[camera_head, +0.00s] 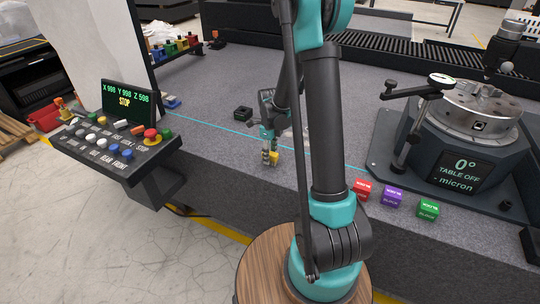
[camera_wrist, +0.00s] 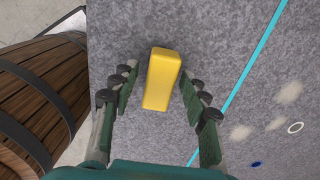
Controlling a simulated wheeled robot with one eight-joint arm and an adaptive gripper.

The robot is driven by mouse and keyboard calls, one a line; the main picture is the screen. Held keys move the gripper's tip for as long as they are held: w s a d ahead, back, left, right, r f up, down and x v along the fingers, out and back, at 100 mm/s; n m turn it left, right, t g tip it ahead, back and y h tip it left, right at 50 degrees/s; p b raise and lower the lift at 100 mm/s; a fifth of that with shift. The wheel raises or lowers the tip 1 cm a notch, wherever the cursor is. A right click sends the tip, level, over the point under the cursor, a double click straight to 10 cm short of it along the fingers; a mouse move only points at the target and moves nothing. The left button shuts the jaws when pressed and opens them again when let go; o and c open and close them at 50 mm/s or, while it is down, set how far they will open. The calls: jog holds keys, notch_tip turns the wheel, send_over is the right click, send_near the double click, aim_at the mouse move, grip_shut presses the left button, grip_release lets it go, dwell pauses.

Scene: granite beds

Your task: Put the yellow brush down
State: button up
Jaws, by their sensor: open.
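The yellow brush (camera_wrist: 161,79) shows in the wrist view as a plain yellow block on the speckled grey granite bed (camera_wrist: 230,50). My gripper (camera_wrist: 158,82) is open around it, one finger on each side. A gap shows between the brush and each finger. In the head view the brush (camera_head: 274,158) is a small yellow patch at the tips of my gripper (camera_head: 269,153), low at the granite near its front edge. Its underside is hidden, and I cannot tell whether bristles are there.
A cyan line (camera_wrist: 239,82) runs right of the brush, with pale dusty patches (camera_wrist: 288,93) beyond it. Red (camera_head: 362,188), purple (camera_head: 391,196) and green (camera_head: 428,208) blocks stand right, before the rotary table (camera_head: 470,135). A control panel (camera_head: 115,140) stands left.

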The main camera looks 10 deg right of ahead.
notch_tip(320, 180, up, 12)
jog(key=s+d+f+n+t, duration=0.2)
jog(key=s+n, duration=0.9)
jog(key=n, duration=0.1)
jog(key=s+d+f+n+t, duration=0.1)
jog(key=s+d+n+t, duration=0.1)
jog(key=s+n, duration=0.9)
jog(key=shift+f+n, duration=0.4)
jog(key=shift+n, duration=0.7)
